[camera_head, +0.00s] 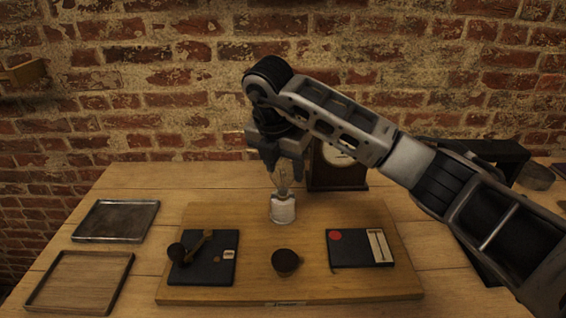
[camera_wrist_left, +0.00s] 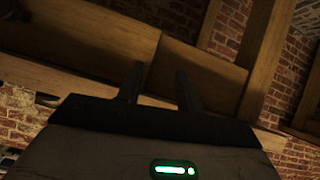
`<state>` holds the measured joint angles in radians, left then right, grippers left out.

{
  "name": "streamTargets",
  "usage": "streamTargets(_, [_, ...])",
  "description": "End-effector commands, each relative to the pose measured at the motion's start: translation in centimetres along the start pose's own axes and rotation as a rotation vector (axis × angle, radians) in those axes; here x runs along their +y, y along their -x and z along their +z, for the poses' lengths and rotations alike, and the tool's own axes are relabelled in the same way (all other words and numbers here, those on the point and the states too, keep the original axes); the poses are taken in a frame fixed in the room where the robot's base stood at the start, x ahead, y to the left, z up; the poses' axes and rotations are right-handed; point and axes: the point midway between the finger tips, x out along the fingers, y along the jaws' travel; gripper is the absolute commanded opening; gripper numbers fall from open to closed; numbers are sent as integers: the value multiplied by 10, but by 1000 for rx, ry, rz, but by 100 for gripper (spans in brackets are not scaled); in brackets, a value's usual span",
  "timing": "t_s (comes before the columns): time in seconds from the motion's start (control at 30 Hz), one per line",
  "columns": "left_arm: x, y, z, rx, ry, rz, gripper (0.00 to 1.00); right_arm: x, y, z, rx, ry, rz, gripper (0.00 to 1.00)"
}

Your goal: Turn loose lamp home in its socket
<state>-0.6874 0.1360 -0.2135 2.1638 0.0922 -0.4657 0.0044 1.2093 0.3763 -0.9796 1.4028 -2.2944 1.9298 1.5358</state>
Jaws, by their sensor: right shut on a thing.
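The lamp (camera_head: 282,178) is a clear glass bulb standing upright in a white socket (camera_head: 283,209) at the back middle of the wooden board. My right gripper (camera_head: 281,166) comes down from above and is shut on the top of the lamp. Its fingers hide the upper part of the glass. I cannot tell how deep the lamp sits in the socket. My left gripper (camera_wrist_left: 160,85) shows only in the left wrist view. Its two fingers stand apart with nothing between them, facing wooden beams and a brick wall.
The wooden board (camera_head: 255,270) also holds a black pad (camera_head: 213,271) with a dark-headed wooden tool (camera_head: 190,248), a dark round cup (camera_head: 286,262) and a black pad with a red disc (camera_head: 345,250). Two trays (camera_head: 116,220) (camera_head: 80,281) lie left. A clock (camera_head: 338,172) stands behind the lamp.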

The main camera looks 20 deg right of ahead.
Motion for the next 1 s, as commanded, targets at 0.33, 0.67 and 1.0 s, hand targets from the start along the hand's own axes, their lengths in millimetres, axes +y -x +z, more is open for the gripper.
streamTargets(0.33, [0, 2, 0, -2, 0, 0, 36, 0, 1, 0, 0, -62, -17, 20])
streamTargets(0.67, [2, 7, -8, -2, 1, 0, 36, -2, 1, 0, -3, -469, -131, 20])
streamTargets(1.0, [2, 6, -8, -2, 1, 0, 36, -2, 0, 0, -4, -480, -133, 73])
